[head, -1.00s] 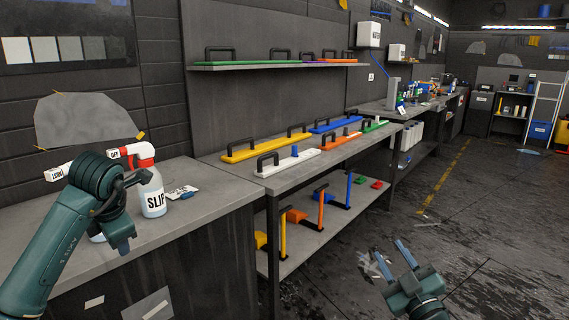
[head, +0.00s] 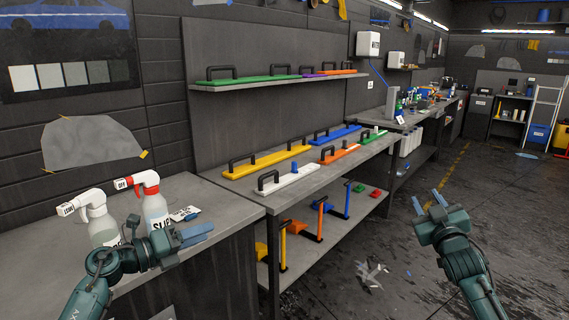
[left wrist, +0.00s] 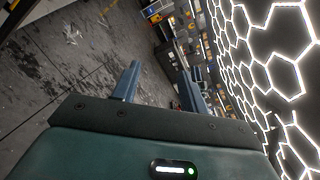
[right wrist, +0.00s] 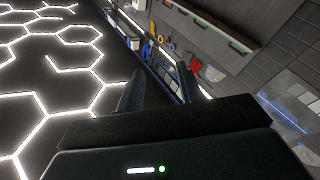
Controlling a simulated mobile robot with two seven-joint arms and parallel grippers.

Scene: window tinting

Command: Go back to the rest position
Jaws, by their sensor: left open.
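My left gripper (head: 211,231) is low in front of the left bench, its fingers pointing right. It is empty; its fingers stand apart in the left wrist view (left wrist: 158,78). My right gripper (head: 427,199) is over the open floor at the right, its fingers pointing up in the picture. It is open and empty, with a gap between the fingers, also seen in the right wrist view (right wrist: 160,80).
The left bench (head: 232,195) joins a shelf unit (head: 300,193) holding coloured handled tools. A small white packet (head: 184,214) lies beside the bottles. Litter (head: 371,273) lies on the dark floor (head: 400,255), which is otherwise open between the benches and my right arm.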

